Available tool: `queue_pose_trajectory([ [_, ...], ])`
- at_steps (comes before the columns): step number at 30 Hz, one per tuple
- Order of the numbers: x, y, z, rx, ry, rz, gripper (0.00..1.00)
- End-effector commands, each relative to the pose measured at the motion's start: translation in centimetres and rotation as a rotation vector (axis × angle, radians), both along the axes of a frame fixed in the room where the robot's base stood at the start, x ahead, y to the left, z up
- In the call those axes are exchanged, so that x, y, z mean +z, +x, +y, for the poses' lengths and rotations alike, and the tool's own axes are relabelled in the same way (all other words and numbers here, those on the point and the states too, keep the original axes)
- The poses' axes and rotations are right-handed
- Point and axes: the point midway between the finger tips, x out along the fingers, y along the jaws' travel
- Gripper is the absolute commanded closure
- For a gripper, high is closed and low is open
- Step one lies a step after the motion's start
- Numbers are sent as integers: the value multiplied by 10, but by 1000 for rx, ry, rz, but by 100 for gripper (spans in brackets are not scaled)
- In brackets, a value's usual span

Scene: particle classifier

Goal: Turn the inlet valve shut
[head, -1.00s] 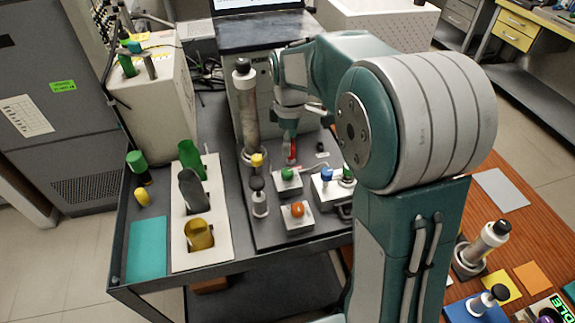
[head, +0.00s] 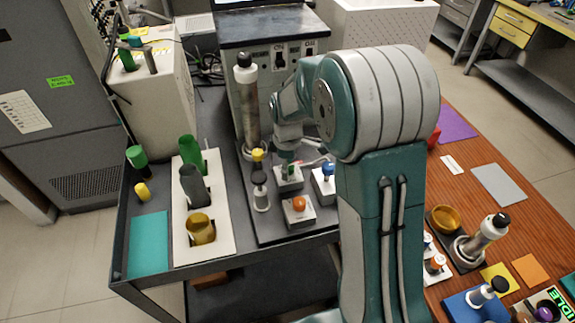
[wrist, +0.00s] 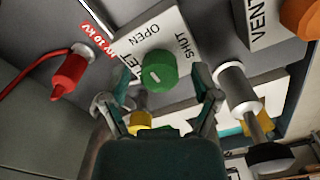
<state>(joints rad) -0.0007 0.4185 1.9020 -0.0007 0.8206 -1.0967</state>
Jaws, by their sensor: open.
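The inlet valve is a green knob (wrist: 158,71) on a white plate (wrist: 143,36) lettered OPEN and SHUT, with part of the word INLET visible. A small pale mark shows on the knob, but I cannot tell which word it points to. In the head view the green knob (head: 291,170) is partly hidden by my gripper (head: 287,158), which is just above it. In the wrist view my gripper (wrist: 163,84) is open, with one finger on each side of the knob. I cannot tell whether the fingers touch it.
The orange VENT knob (wrist: 301,17) is close on the right. A red HV plug (wrist: 69,74) with a cable is on the left. A white rack (head: 214,247) holds coloured cups.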

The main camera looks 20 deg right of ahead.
Motion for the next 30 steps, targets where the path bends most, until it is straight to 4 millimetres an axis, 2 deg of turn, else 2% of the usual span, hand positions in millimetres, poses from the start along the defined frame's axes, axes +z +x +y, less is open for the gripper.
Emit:
queue_pose_trajectory([
  [1,0,0,0,0,0,0,21],
  [2,0,0,0,0,0,0,25],
  [3,0,0,0,0,0,0,43],
  [7,0,0,-1,0,0,1,100],
  [20,-1,0,-2,-38,0,4,100],
  [30,-2,-1,-3,-258,-1,6,100],
])
